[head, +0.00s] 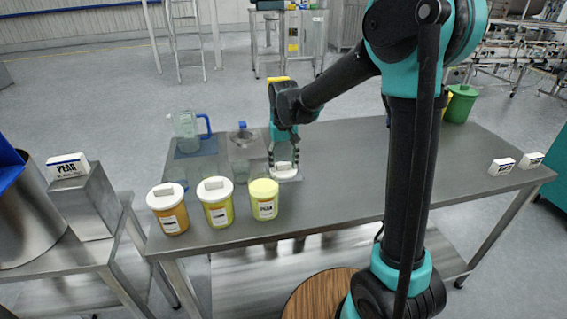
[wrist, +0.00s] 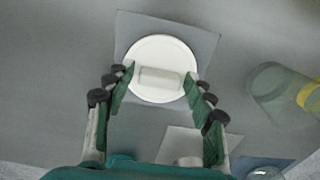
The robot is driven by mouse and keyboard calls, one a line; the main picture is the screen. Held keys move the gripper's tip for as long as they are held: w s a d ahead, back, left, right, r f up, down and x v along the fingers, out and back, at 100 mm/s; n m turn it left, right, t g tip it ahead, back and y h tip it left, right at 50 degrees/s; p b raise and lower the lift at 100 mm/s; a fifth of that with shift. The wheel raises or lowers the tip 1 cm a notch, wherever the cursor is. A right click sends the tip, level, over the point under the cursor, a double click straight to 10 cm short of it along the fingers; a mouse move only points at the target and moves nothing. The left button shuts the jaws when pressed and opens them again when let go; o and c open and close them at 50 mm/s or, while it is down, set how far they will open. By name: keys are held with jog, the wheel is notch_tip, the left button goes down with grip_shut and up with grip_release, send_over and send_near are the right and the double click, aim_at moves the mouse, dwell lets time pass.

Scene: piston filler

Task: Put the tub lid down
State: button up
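The white round tub lid (wrist: 162,48) with a raised block handle (wrist: 160,78) lies over a grey square mat (wrist: 207,45) in the wrist view. The lid also shows in the head view (head: 285,166), low at the table top; it appears to rest flat on the mat. My gripper (wrist: 160,76) points down with a finger on either side of the handle. Narrow gaps of white lid show between the fingers and the handle, so the gripper looks slightly open. My gripper also shows in the head view (head: 284,152). The exact contact under the lid is hidden.
The table's middle right (head: 350,170) is clear.

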aim_at(283, 164)
jog(key=shift+r, duration=0.1)
notch_tip(283, 164, up, 12)
jog(key=shift+r, duration=0.1)
dwell(0.6)
